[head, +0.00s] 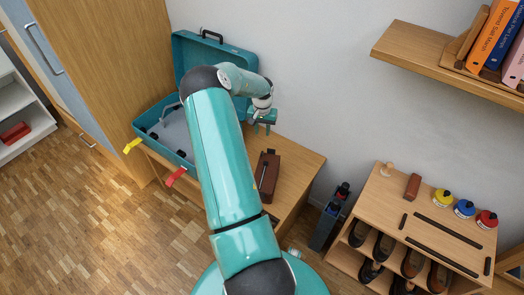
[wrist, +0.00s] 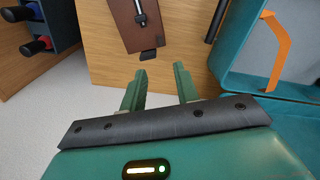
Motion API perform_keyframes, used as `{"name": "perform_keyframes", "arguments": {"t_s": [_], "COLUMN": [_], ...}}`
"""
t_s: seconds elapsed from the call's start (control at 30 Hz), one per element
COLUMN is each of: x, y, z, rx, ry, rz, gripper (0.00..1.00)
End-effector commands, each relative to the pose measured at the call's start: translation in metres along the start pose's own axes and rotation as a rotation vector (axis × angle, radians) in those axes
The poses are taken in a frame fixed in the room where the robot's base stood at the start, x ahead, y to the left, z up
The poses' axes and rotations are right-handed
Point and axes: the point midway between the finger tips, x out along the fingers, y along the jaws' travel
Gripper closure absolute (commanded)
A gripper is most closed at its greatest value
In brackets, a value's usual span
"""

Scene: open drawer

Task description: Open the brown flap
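The brown flap appears to be part of a dark brown box (head: 267,178) on the wooden table, right of my arm in the head view. In the wrist view the brown piece (wrist: 122,22) lies at the top, with a metal rod or latch and a black tab (wrist: 148,55) at its near edge. My gripper (head: 263,127) is above the table, up and left of the box in the head view. In the wrist view my gripper (wrist: 160,75) is open and empty, its fingertips just short of the black tab. I cannot tell their height above it.
An open teal suitcase (head: 180,50) stands on the table behind my arm; its edge also shows in the wrist view (wrist: 232,85). A dark caddy with bottles (head: 325,225) stands right of the table. A shoe rack (head: 400,215) and wall shelf (head: 415,50) are farther right.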

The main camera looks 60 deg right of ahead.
Motion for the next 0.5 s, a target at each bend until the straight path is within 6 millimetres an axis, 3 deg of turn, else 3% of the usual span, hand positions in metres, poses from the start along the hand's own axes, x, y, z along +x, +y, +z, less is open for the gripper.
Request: {"name": "perform_keyframes", "arguments": {"t_s": [0.5], "x": [0.092], "y": [0.0], "z": [0.002], "rx": [-0.001], "ry": [-0.003], "rz": [0.002], "gripper": [0.69]}}
